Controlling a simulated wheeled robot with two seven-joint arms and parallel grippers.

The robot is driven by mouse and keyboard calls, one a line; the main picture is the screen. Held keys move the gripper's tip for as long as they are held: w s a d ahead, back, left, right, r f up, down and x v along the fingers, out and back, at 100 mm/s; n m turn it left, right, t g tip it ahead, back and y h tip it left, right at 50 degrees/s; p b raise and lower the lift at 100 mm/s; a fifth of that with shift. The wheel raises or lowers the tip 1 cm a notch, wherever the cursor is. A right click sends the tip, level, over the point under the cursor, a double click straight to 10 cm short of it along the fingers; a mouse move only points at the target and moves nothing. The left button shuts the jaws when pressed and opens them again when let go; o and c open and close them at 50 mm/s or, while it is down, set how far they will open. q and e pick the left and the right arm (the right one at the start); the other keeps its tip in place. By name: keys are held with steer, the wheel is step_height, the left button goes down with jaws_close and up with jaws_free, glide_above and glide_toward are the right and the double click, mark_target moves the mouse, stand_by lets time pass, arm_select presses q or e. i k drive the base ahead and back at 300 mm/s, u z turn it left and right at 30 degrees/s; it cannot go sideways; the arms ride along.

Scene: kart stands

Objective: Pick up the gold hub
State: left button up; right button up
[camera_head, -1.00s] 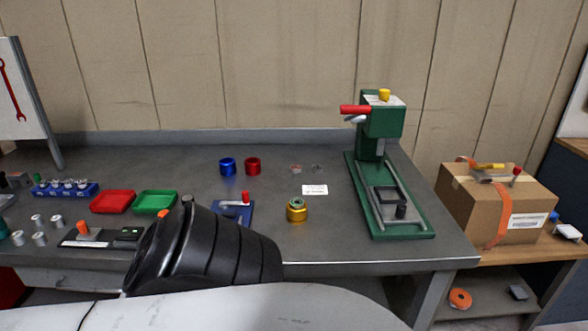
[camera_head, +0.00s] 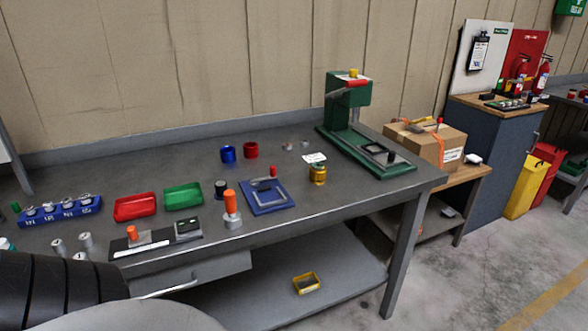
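The gold hub (camera_head: 318,174) stands upright on the grey workbench, right of the blue square fixture (camera_head: 266,196) and left of the green press (camera_head: 362,140). Its top looks darker than its gold side. A small white label card (camera_head: 314,158) lies just behind it. Nothing is touching the hub that I can see. A black ribbed part of my own arm shows at the lower left. Neither of my grippers is in view.
A blue ring (camera_head: 228,154) and a red ring (camera_head: 251,150) stand at the back. Red (camera_head: 135,207) and green (camera_head: 183,196) trays lie left. An orange-handled tool (camera_head: 231,210) stands near the front edge. A cardboard box (camera_head: 428,146) is on the side table.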

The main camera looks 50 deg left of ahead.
mark_target(316, 178)
steer(key=u, duration=1.8)
